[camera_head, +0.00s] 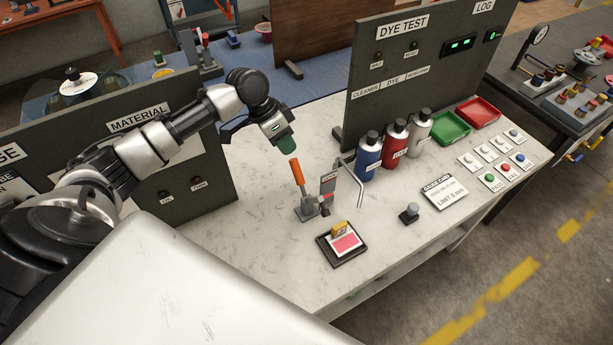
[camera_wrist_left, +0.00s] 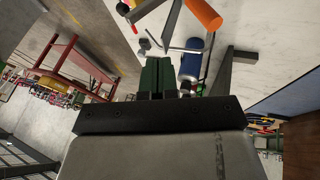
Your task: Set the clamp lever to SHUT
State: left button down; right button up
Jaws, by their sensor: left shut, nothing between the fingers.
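The clamp lever (camera_head: 297,172) has an orange handle that stands nearly upright, tilted a little to the left at its top. It rises from a grey clamp base (camera_head: 308,208) on the white bench. A small grey sign (camera_head: 328,183) stands just right of it; I cannot read its words. My left gripper (camera_head: 287,145), with green fingers, is shut and empty just above the handle's top, seemingly apart from it. In the left wrist view the orange handle (camera_wrist_left: 203,13) is at the top, beyond the shut fingers (camera_wrist_left: 157,78). My right gripper is not in view.
A black tray with a red-and-white card (camera_head: 345,243) sits in front of the clamp. A bent metal rod, blue bottle (camera_head: 369,155), red bottle (camera_head: 394,143) and grey bottle (camera_head: 417,132) stand to the right. The MATERIAL panel (camera_head: 175,150) is left, the DYE TEST panel (camera_head: 400,75) behind.

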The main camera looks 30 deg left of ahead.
pick_arm(q)
jog(key=f, duration=0.1)
jog(key=b, duration=1)
send_over(311, 198)
jog(key=w+a, duration=0.2)
jog(key=a, duration=0.1)
notch_tip(311, 198, down, 9)
jog(key=shift+s+d+f+b, duration=0.2)
jog(key=shift+s+d+b, duration=0.05)
jog(key=shift+d+b, duration=0.15)
jog(key=shift+s+d+f+b, duration=0.2)
jog(key=shift+d+b, duration=0.1)
jog(key=shift+d, duration=0.1)
jog(key=shift+s+d+f+b, duration=0.25)
jog(key=shift+s+d+b, duration=0.15)
jog(key=shift+d, duration=0.1)
jog(key=shift+w, duration=0.1)
